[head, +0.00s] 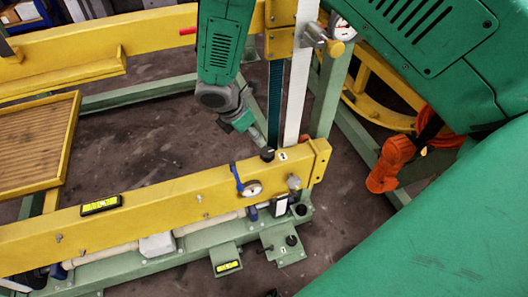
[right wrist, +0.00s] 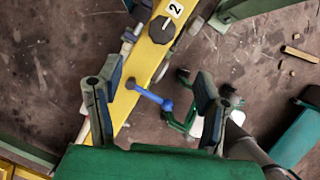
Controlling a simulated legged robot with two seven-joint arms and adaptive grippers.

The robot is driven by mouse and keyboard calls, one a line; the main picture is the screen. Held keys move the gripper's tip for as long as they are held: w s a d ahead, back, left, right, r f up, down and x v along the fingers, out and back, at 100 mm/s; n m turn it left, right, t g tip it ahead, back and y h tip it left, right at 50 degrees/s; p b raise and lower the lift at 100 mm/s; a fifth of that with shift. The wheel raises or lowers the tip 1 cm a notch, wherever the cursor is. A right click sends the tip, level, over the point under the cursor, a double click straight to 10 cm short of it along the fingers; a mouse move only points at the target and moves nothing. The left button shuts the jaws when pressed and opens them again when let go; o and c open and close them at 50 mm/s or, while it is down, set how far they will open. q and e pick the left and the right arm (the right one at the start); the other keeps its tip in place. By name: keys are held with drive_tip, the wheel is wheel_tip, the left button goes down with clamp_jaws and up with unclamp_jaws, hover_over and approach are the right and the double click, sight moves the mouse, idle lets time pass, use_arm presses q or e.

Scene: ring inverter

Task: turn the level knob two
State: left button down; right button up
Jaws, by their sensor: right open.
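The black round knob (head: 267,153) stands on top of the yellow beam, beside a white label "2" (head: 282,156). In the right wrist view the knob (right wrist: 162,30) shows near the top centre with a short white mark on its face. My right gripper (right wrist: 156,100) is open in the right wrist view, its two fingers wide apart and nothing held. The knob is beyond the fingertips and apart from them. I cannot make out my right gripper clearly in the head view. My left gripper is not in view.
Another black knob (head: 291,240) is lower down.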

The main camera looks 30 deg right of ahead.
hover_over(266, 152)
drive_tip(key=a, duration=0.1)
drive_tip(key=f, duration=0.6)
drive_tip(key=shift+s+a+f, duration=0.2)
drive_tip(key=shift+s+f, duration=0.05)
drive_tip(key=shift+f, duration=0.1)
drive_tip(key=x, duration=0.2)
drive_tip(key=a+p+x, duration=0.1)
drive_tip(key=x, duration=0.2)
drive_tip(key=shift+f, duration=0.45)
drive_tip(key=shift+d+f, duration=0.45)
drive_tip(key=shift+d, duration=0.2)
drive_tip(key=c, duration=1)
drive_tip(key=shift+w, duration=0.1)
drive_tip(key=shift+c, duration=0.8)
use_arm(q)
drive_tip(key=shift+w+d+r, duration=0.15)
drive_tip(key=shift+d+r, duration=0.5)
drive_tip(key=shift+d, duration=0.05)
use_arm(e)
drive_tip(key=shift+a, duration=0.25)
